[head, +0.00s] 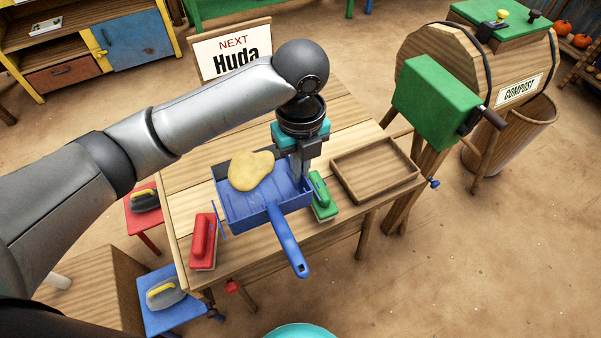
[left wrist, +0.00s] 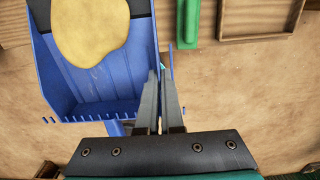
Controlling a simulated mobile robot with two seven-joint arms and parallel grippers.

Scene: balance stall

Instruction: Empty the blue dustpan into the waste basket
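The blue dustpan (head: 240,207) is over the wooden table, its handle (head: 287,243) reaching past the front edge. A flat yellow lump (head: 250,170) lies in it and shows large in the left wrist view (left wrist: 102,30). My left gripper (head: 301,184) points down at the dustpan's right side. In the left wrist view its fingers (left wrist: 159,75) are nearly together at the pan's side wall, which looks pinched between them. Whether the pan touches the table is unclear. My right gripper is not in view.
A red brush (head: 203,240) and a green brush (head: 322,196) flank the dustpan on the table (head: 180,180). An empty wooden tray (head: 375,170) lies to the right. A green box (head: 436,102) stands beyond it, near the compost drum (head: 440,40). Floor is open at lower right.

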